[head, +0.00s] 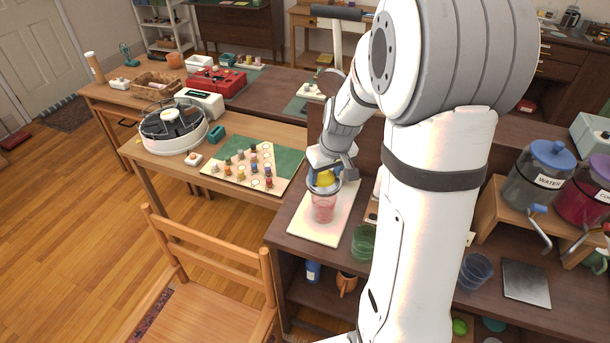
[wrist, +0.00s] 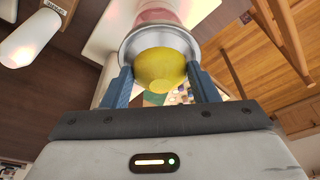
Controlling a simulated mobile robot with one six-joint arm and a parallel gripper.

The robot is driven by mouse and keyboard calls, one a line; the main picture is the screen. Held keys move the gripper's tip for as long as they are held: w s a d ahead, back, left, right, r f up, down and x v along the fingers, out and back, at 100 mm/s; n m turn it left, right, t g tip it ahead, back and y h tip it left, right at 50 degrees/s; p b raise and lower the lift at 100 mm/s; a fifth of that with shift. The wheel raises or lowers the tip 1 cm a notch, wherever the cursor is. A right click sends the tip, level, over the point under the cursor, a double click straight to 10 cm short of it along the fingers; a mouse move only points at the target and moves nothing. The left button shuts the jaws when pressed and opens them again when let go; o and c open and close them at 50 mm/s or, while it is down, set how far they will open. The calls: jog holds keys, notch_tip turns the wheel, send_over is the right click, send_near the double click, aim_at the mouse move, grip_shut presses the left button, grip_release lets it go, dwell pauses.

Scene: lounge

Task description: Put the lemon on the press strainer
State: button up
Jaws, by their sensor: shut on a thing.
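The yellow lemon (wrist: 160,68) sits between the two blue fingers of my gripper (wrist: 160,88) in the wrist view. The fingers are shut on it. The metal press strainer (wrist: 130,45) is right behind the lemon, its round rim showing around the fruit. In the head view the lemon (head: 325,178) is over the top of the strainer (head: 324,188), which sits on a clear vessel with pink contents (head: 323,207). My gripper (head: 327,171) is above it, partly hidden by my arm. I cannot tell whether the lemon touches the strainer.
The vessel stands on a pale board (head: 309,228) on the dark counter. A green glass (head: 362,243) is close to its right. Drink dispensers (head: 541,178) and a blue glass (head: 475,270) are farther right. A game board with several pegs (head: 262,166) lies to the left. A wooden chair (head: 207,270) stands in front.

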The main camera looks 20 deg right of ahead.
jog(key=o, duration=1.2)
